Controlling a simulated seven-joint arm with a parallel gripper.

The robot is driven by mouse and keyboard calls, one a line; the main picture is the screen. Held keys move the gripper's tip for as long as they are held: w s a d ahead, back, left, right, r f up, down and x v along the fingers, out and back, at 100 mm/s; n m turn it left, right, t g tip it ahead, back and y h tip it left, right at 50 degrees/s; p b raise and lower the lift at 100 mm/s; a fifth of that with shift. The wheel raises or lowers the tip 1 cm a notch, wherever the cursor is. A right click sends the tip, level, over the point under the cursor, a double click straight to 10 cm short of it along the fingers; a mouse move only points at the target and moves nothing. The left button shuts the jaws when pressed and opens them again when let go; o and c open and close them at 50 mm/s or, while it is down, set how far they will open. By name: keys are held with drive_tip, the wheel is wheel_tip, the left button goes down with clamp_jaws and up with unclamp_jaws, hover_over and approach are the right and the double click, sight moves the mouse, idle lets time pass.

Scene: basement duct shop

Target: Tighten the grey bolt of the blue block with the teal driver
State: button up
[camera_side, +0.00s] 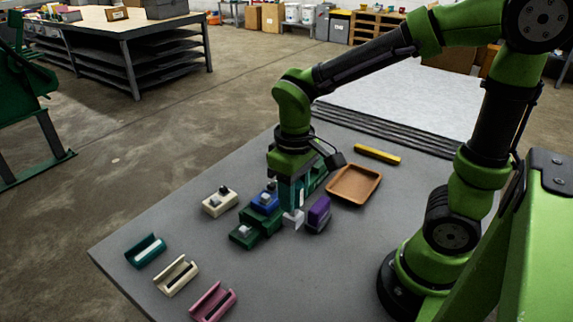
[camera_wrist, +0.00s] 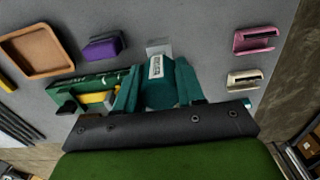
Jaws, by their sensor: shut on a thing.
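The blue block (camera_side: 264,202) sits on the table beside my gripper in the side view, with a grey bolt (camera_side: 271,186) on top. My gripper (camera_side: 291,200) is shut on the teal driver, which also shows between the fingers in the wrist view (camera_wrist: 157,92) with a pale label. A light grey piece (camera_side: 293,219) shows below the fingers; I cannot tell whether it is the driver's end. The blue block is not visible in the wrist view.
A cream block (camera_side: 218,203) with a dark bolt stands left. A purple block (camera_side: 319,212), brown tray (camera_side: 353,186) and yellow bar (camera_side: 377,155) lie right. Teal (camera_side: 145,251), cream (camera_side: 175,276) and pink (camera_side: 213,302) holders line the front. Table between is clear.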

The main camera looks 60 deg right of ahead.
drive_tip(key=shift+w+d+f, duration=0.1)
drive_tip(key=shift+d+f, duration=0.1)
drive_tip(key=shift+c, duration=0.3)
drive_tip(key=w+d+r, duration=0.4)
drive_tip(key=w, duration=0.7)
hover_over(265, 196)
drive_tip(key=shift+f, duration=2.15)
drive_tip(key=shift+f, duration=0.95)
drive_tip(key=shift+m, duration=1.7)
